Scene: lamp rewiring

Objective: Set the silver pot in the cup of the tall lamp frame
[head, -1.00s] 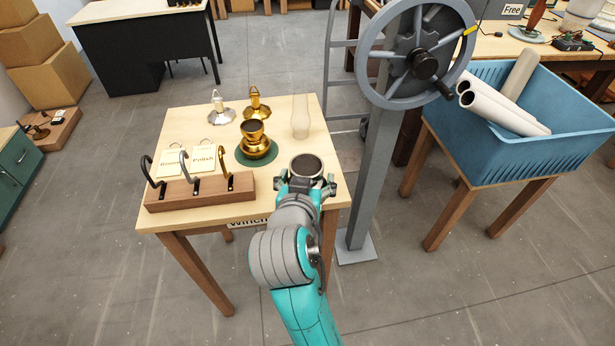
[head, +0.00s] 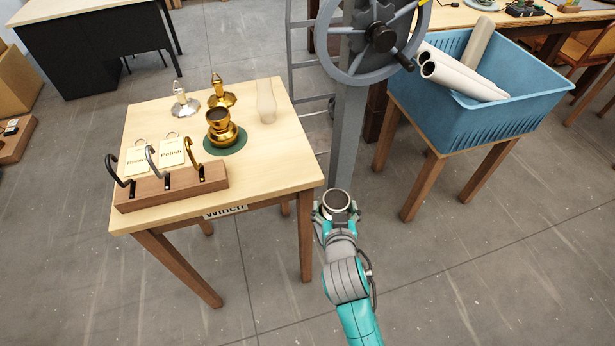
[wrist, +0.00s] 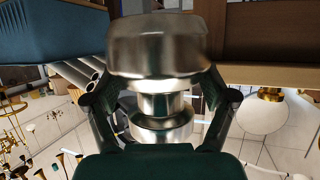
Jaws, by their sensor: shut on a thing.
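The silver pot (wrist: 158,48) fills the middle of the wrist view, with a wide rounded body and a narrower stepped neck. In the head view it shows as a round metal rim with a dark inside (head: 336,200). My gripper (head: 337,212) is shut on it and holds it over the floor, to the right of the wooden table. In the wrist view the fingers (wrist: 160,100) close on it from both sides. I cannot make out the tall lamp frame or its cup in these frames.
The wooden table (head: 285,170) holds a gold pot (head: 219,128) on a green disc, a hook rack (head: 172,187), two small metal pieces and a glass chimney (head: 266,101). A grey winch post (head: 347,140) and a blue bin (head: 535,95) stand behind. Floor at right is open.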

